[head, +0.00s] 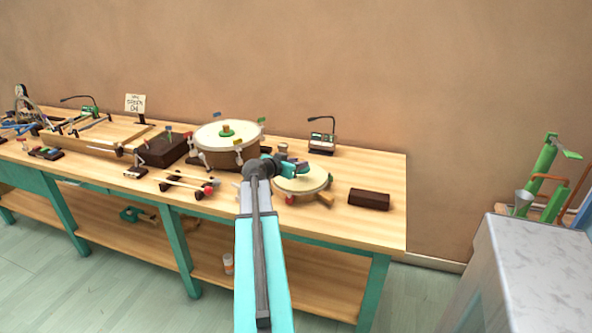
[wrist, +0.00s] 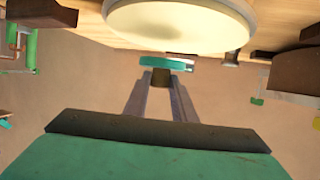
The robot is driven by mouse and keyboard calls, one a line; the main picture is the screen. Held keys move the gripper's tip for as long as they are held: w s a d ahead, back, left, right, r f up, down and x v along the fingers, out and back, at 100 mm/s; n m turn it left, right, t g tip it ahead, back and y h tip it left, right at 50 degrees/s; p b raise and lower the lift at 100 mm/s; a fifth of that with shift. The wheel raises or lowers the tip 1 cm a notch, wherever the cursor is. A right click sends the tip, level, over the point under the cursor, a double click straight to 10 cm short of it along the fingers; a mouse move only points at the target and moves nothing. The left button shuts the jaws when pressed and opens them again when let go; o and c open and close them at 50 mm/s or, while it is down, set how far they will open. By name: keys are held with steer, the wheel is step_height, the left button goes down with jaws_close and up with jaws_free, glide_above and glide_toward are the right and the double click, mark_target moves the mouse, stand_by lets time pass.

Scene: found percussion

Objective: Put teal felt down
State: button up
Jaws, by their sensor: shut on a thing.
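The teal felt (wrist: 150,62) is a flat teal piece at my fingertips in the wrist view. My gripper (wrist: 161,80) is shut on it, with a small dark brown part showing between the fingers. In the head view my gripper (head: 290,165) is over the bench, by the small pale drum (head: 304,182). The drum's round head also shows close beyond the felt in the wrist view (wrist: 180,22). I cannot tell whether the felt touches the drum. My arm hides part of the bench in the head view.
A large drum (head: 228,136) with a green piece on its head stands left of my gripper. A dark brown block (head: 369,199) lies to the right. A small lamp device (head: 322,140) stands behind. Red-ended sticks (head: 190,186) lie front left. The wooden bench (head: 385,170) is bare around the block.

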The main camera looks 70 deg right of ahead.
steer(key=shift+w+d+f, duration=0.1)
steer(key=shift+w+d, duration=0.15)
steer(key=shift+d, duration=0.25)
steer(key=shift+w+d, duration=0.25)
steer(key=shift+d, duration=0.25)
steer(key=shift+f+p, duration=0.45)
steer(key=shift+f, duration=1.3)
steer(key=shift+f, duration=0.15)
steer(key=o, duration=1)
steer(key=shift+r, duration=0.2)
